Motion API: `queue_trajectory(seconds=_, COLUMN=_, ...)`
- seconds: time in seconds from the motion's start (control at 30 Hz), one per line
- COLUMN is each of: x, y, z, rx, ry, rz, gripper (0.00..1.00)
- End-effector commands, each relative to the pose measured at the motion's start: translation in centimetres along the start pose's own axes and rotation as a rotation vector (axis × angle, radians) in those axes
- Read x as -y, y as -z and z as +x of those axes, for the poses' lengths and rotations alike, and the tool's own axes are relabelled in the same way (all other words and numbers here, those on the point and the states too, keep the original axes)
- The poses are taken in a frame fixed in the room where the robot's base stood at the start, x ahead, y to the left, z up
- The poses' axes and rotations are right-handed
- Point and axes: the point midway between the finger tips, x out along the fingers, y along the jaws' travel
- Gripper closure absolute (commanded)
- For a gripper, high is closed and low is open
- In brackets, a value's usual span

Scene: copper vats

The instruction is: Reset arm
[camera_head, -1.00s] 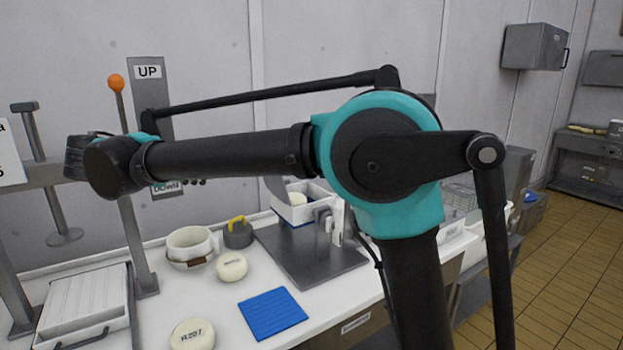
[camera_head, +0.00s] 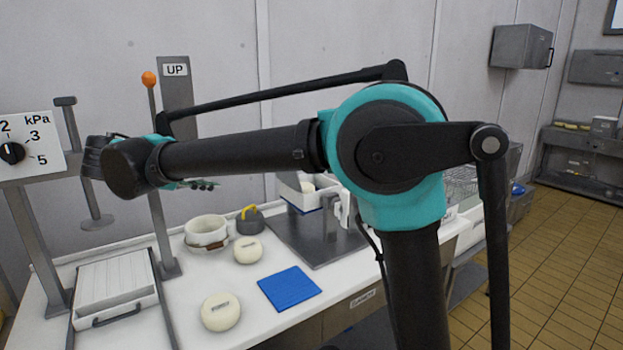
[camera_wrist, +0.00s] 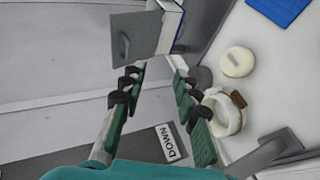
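My arm stretches from the right across the middle of the head view to the left, above the white worktop. My gripper (camera_head: 198,184) shows only in part there, behind the arm's dark end joint. In the wrist view my gripper (camera_wrist: 158,82) has its two green fingers well apart with nothing between them. It hangs in front of the wall, near a grey post with a DOWN sign (camera_wrist: 168,142). The lever with the orange knob (camera_head: 149,79) stands upright beside the post with the UP sign (camera_head: 175,69), close to the arm's end.
On the worktop (camera_head: 200,275) are a white pot (camera_head: 206,231), a grey weight with a yellow handle (camera_head: 249,221), two cheeses (camera_head: 248,251) (camera_head: 221,312), a blue mat (camera_head: 290,289) and a white ribbed tray (camera_head: 115,281). A kPa dial (camera_head: 12,153) stands far left. Tiled floor (camera_head: 560,250) is clear at right.

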Motion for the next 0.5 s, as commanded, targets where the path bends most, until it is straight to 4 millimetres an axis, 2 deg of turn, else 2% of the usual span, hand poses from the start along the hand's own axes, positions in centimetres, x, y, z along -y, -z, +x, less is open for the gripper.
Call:
queue_trajectory(seconds=0.27, x=0.7, y=-3.7, z=6.9, rx=0.071, ry=0.096, rz=0.012, gripper=0.69)
queue_trajectory(seconds=0.37, x=1.2, y=-6.0, z=10.1, rx=0.105, ry=0.149, rz=0.026, gripper=0.69)
queue_trajectory(seconds=0.47, x=2.0, y=-9.3, z=14.1, rx=0.148, ry=0.219, rz=0.050, gripper=0.69)
queue_trajectory(seconds=0.5, x=2.4, y=-11.0, z=15.8, rx=0.168, ry=0.253, rz=0.064, gripper=0.69)
